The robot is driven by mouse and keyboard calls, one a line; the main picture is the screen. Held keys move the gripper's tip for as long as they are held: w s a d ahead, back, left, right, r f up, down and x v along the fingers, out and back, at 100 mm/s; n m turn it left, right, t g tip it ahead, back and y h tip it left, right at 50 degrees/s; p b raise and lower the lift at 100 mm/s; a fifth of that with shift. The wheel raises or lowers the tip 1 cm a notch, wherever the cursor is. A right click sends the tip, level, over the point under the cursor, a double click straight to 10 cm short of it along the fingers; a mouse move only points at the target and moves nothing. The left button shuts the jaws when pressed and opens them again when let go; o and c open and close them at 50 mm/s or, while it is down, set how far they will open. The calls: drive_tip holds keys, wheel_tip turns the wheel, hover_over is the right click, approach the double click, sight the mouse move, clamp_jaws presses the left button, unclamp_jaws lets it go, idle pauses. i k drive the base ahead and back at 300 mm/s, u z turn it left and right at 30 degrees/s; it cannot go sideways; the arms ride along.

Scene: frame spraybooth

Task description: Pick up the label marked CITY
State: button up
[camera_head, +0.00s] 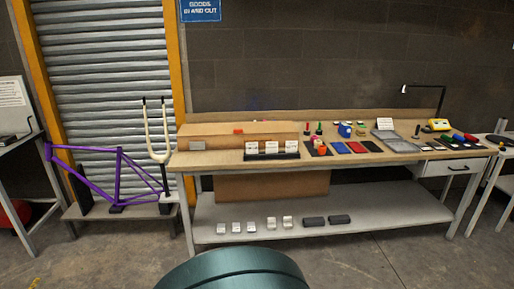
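Three small white labels stand side by side in a black holder (272,157) at the front edge of the workbench (222,161), left of its middle. They are the left label (251,148), the middle label (271,148) and the right label (291,147). Their print is too small to read, so I cannot tell which one says CITY. A larger white card (385,123) stands farther back on the right. My gripper is not in view. A teal rounded part at the bottom middle looks like part of my own body.
A purple bike frame (119,172) and a pale fork (149,134) stand on a low stand at left. The bench holds coloured pads, tools and a lamp (425,87). Its lower shelf (375,215) carries several small blocks. Open concrete floor (380,260) lies in front.

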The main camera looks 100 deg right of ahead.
sight(291, 146)
drive_tip(key=k, duration=0.3)
drive_tip(key=z, duration=3.55)
drive_tip(key=i, duration=2.2)
drive_tip(key=z, duration=1)
drive_tip(key=i, duration=0.8)
drive_tip(key=z, duration=0.45)
